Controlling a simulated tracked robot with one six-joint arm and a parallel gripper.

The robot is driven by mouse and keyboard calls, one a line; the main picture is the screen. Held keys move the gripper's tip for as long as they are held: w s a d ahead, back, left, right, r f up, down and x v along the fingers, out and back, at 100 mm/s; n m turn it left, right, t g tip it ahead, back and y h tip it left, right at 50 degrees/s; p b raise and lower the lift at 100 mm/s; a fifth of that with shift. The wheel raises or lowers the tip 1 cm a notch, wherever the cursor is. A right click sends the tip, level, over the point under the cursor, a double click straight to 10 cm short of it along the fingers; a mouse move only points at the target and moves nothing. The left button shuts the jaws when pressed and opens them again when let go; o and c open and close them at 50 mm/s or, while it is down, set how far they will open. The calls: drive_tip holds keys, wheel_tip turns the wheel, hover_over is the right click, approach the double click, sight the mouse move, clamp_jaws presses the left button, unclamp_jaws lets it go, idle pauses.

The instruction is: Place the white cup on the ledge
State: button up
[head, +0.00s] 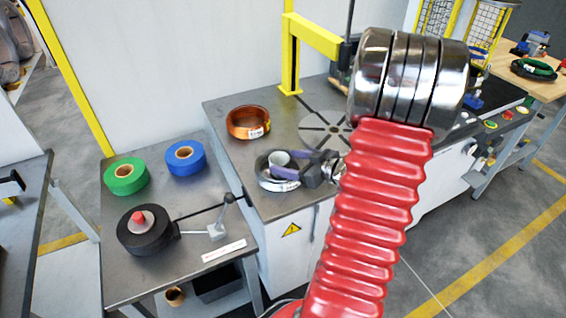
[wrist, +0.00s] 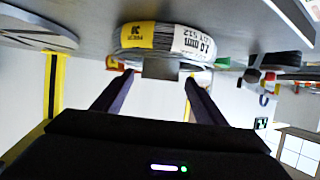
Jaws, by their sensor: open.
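The white cup (head: 279,157) stands inside the ring of a silver coil (head: 265,181) on the machine's grey worktop, with its rim above the coil. In the wrist view, which looks upside down, a grey shape that seems to be the cup (wrist: 160,69) lies between my fingertips. My gripper (head: 284,164) has purple fingers spread open on either side of the cup; it also shows in the wrist view (wrist: 158,78). I cannot tell whether the fingers touch the cup. I cannot tell which surface is the ledge.
A copper coil (head: 247,123) lies behind on the worktop (head: 222,108). A slotted turntable (head: 318,124) is beside it, under a yellow post (head: 290,60). The left bench holds a green roll (head: 126,177), a blue roll (head: 186,158) and a black spool (head: 145,234).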

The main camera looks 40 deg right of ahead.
drive_tip(key=v, duration=0.9)
drive_tip(key=shift+s+r, duration=0.15)
drive_tip(key=shift+s, duration=0.2)
idle(0.3)
drive_tip(key=w+a+r+n+g+y, duration=0.1)
drive_tip(key=a+r+g+y, duration=0.15)
drive_tip(key=a, duration=0.85)
drive_tip(key=w+a+r+n+g+y, duration=0.15)
drive_tip(key=a+g, duration=0.25)
drive_tip(key=a, duration=0.7)
drive_tip(key=s+a+r+m+h, duration=0.2)
drive_tip(key=s+a+r, duration=0.1)
drive_tip(key=a, duration=0.2)
drive_tip(key=s+a+r+m+g+h, duration=0.1)
drive_tip(key=s+a+r+h, duration=0.2)
drive_tip(key=a, duration=0.3)
drive_tip(key=shift+s+r+m, duration=0.35)
drive_tip(key=shift+s+r, duration=0.25)
drive_tip(key=shift+r, duration=0.15)
drive_tip(key=shift+a, duration=0.15)
